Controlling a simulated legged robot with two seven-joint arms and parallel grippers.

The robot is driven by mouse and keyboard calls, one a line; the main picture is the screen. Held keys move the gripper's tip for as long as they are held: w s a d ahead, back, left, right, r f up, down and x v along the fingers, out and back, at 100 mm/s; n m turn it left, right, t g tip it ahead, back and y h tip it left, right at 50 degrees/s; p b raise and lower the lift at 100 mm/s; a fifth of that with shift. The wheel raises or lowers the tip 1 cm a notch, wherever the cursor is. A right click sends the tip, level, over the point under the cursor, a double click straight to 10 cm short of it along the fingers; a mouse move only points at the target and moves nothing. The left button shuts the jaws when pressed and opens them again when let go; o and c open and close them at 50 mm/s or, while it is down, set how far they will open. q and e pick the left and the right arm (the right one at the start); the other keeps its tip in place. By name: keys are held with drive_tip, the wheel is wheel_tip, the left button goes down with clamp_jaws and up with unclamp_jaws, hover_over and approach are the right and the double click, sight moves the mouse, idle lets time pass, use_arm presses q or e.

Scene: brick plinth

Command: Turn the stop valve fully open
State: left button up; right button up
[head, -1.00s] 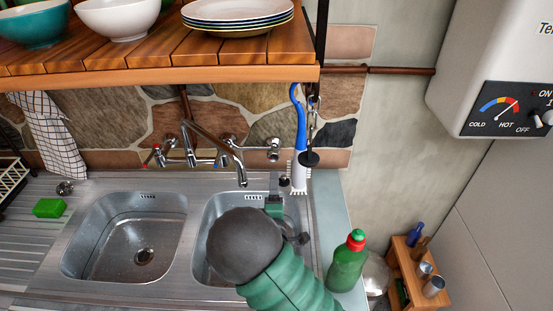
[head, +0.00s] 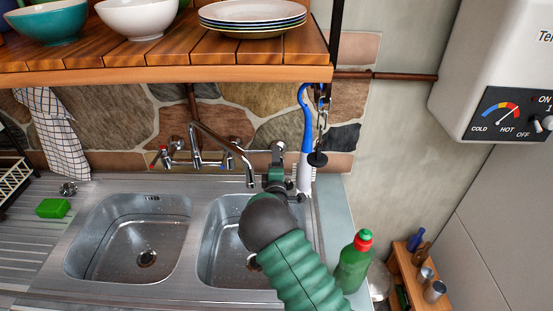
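A small chrome valve (head: 278,146) sits on the stone wall to the right of the mixer tap; I take it to be the stop valve. My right gripper (head: 277,163), on the green ribbed arm from the bottom right, is directly in front of and just below it. The gripper and wrist hide the valve's lower part. I cannot tell whether the fingers touch it or how far they are apart. My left gripper is not in view.
The chrome mixer tap (head: 215,150) is close on the left, above two sink basins (head: 130,245). A blue-handled brush (head: 304,140) and a chained black plug (head: 317,158) hang close on the right. A wooden shelf (head: 170,76) overhangs. A green bottle (head: 352,265) stands beside my arm.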

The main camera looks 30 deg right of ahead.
drive_tip(key=shift+w+d, duration=0.15)
drive_tip(key=shift+w, duration=0.05)
drive_tip(key=shift+d, duration=0.15)
drive_tip(key=shift+d+f, duration=0.1)
drive_tip(key=shift+d, duration=0.45)
drive_tip(key=shift+c, duration=1.3)
drive_tip(key=shift+a+f, duration=0.15)
drive_tip(key=shift+a, duration=0.15)
drive_tip(key=c, duration=1)
drive_tip(key=m+b, duration=0.4)
drive_tip(key=shift+f, duration=0.35)
drive_tip(key=shift+c, duration=0.2)
drive_tip(key=shift+a+r+m, duration=0.1)
drive_tip(key=shift+r+m, duration=0.1)
drive_tip(key=shift+m, duration=0.7)
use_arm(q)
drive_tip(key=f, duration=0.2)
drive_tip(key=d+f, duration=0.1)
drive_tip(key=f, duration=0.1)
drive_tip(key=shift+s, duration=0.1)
